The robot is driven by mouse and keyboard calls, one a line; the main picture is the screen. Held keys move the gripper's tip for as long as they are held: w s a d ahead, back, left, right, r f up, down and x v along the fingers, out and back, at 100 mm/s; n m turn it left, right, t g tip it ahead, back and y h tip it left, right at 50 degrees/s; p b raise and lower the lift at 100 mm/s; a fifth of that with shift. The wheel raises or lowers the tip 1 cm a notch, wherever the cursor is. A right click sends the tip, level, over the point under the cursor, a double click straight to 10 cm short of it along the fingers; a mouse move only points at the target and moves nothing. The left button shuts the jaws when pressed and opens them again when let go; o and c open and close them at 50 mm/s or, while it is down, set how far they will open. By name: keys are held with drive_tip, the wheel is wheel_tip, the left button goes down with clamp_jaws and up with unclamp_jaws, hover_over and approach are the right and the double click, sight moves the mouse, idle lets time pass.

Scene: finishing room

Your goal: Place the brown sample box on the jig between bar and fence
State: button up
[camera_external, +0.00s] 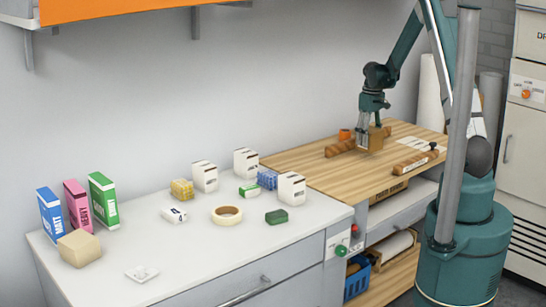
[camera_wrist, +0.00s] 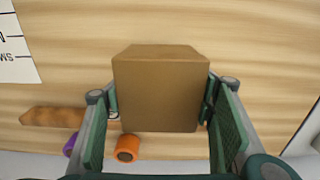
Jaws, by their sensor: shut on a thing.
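The brown sample box (camera_external: 376,138) is in my gripper (camera_external: 371,121) over the wooden worktop (camera_external: 385,178). In the wrist view the box (camera_wrist: 160,92) sits between the two fingers of my gripper (camera_wrist: 158,110), its top edge level and square to the fingers. I cannot tell whether its underside touches the wood. A brown wooden bar (camera_external: 340,149) lies just behind and left of the box; part of it shows in the wrist view (camera_wrist: 65,117). Which is the fence is unclear.
An orange roll (camera_external: 345,134) stands behind the bar, with a purple roll (camera_wrist: 71,145) beside it in the wrist view. A printed white sheet (camera_external: 420,146) lies to the right. Cartons, a tape ring (camera_external: 227,215) and a tan box (camera_external: 79,248) stand on the white counter.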

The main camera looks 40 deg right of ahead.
drive_tip(key=shift+f, duration=1.85)
drive_tip(key=shift+f+b, duration=0.2)
drive_tip(key=shift+b, duration=0.15)
drive_tip(key=o, duration=0.9)
drive_tip(key=shift+r, duration=0.15)
wheel_tip(320, 180, up, 12)
drive_tip(key=shift+r+p, duration=0.1)
drive_tip(key=shift+p, duration=0.55)
